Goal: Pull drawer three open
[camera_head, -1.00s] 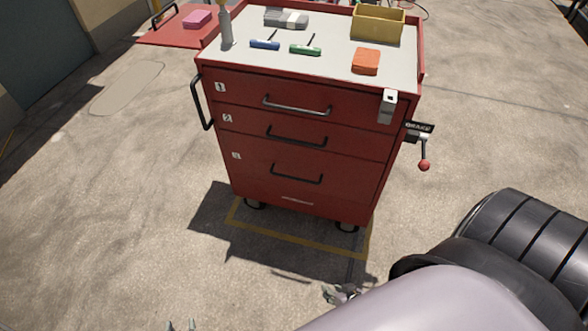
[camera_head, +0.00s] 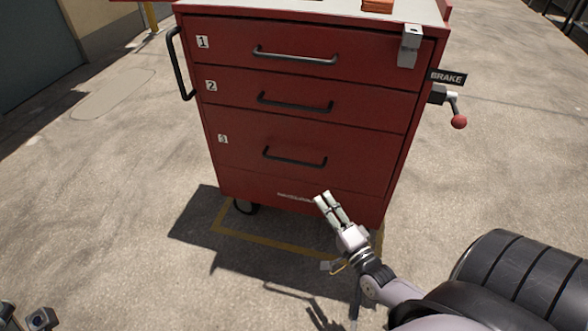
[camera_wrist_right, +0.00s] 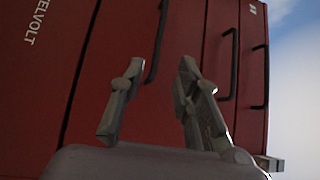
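Drawer three (camera_head: 235,155) is the deep third drawer of the red tool cabinet, with a white "3" label. It is shut, its front flush with the others. Its black bar handle (camera_head: 296,160) is clear in the head view and also shows upright in the right wrist view (camera_wrist_right: 158,42). My right gripper (camera_head: 323,197) is open and empty, below and slightly right of that handle. In the right wrist view its two fingers (camera_wrist_right: 161,63) are apart, with the handle beyond them; I see no contact. My left gripper (camera_head: 25,314) shows only as two separated fingertips at the bottom left corner.
Drawers one (camera_head: 230,42) and two (camera_head: 235,89) are shut above. A metal latch-like piece (camera_head: 410,46) sits at the upper right corner. A brake lever with a red knob (camera_head: 459,122) sticks out on the right side. The cabinet stands on casters; concrete around it is open.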

